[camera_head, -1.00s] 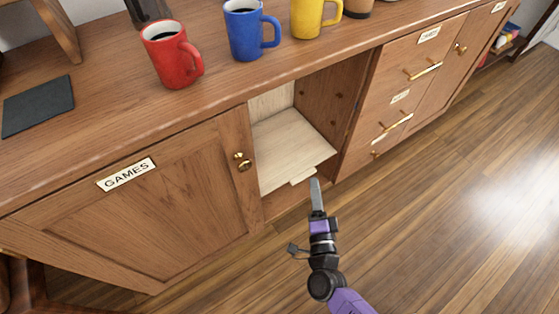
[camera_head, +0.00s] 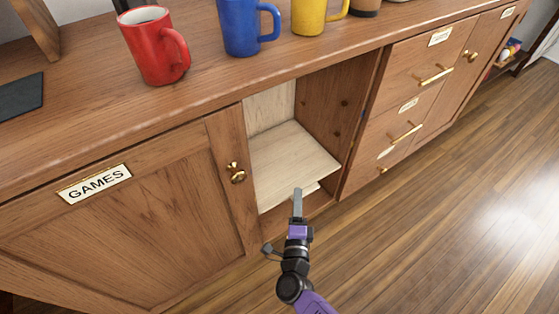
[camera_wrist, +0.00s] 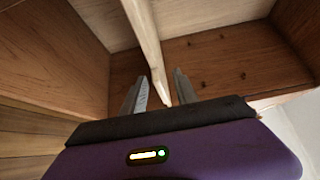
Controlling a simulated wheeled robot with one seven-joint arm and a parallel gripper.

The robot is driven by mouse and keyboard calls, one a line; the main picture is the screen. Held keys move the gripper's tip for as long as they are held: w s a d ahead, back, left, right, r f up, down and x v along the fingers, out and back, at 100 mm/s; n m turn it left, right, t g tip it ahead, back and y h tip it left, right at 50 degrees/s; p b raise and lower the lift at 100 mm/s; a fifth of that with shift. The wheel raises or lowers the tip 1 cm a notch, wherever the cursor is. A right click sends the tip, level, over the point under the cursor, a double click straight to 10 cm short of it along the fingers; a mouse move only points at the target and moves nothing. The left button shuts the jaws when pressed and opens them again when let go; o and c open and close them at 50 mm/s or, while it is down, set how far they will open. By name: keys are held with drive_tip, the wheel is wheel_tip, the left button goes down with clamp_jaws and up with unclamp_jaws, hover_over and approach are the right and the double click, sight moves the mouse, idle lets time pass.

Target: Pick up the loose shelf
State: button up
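The loose shelf (camera_head: 290,155) is a pale wooden board lying in the open cabinet compartment, with a small tab at its front edge. My gripper (camera_head: 298,192) is at that front edge and overlaps the tab in the head view. In the wrist view the shelf (camera_wrist: 148,45) shows nearly edge-on as a pale strip. Its near end reaches between the two grey fingers of my gripper (camera_wrist: 160,92). The fingers stand apart, with a visible gap on the right side of the strip. Whether the left finger touches it, I cannot tell.
A closed door labelled GAMES (camera_head: 120,220) with a brass knob (camera_head: 236,172) is left of the compartment. Drawers with brass handles (camera_head: 436,76) are on the right. Red (camera_head: 155,45), blue (camera_head: 240,28) and yellow (camera_head: 310,15) mugs stand on top. The floor in front is clear.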

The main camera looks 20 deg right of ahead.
sight(297, 183)
drive_tip(key=b+x, duration=0.1)
drive_tip(key=x, duration=0.1)
drive_tip(key=b+x, duration=0.1)
drive_tip(key=x, duration=0.1)
drive_tip(key=b+x, duration=0.1)
drive_tip(key=x, duration=0.1)
drive_tip(key=shift+a+f, duration=0.15)
drive_tip(key=shift+f, duration=0.15)
drive_tip(key=shift+w+r, duration=0.1)
drive_tip(key=shift+w, duration=0.15)
clamp_jaws()
idle(0.9)
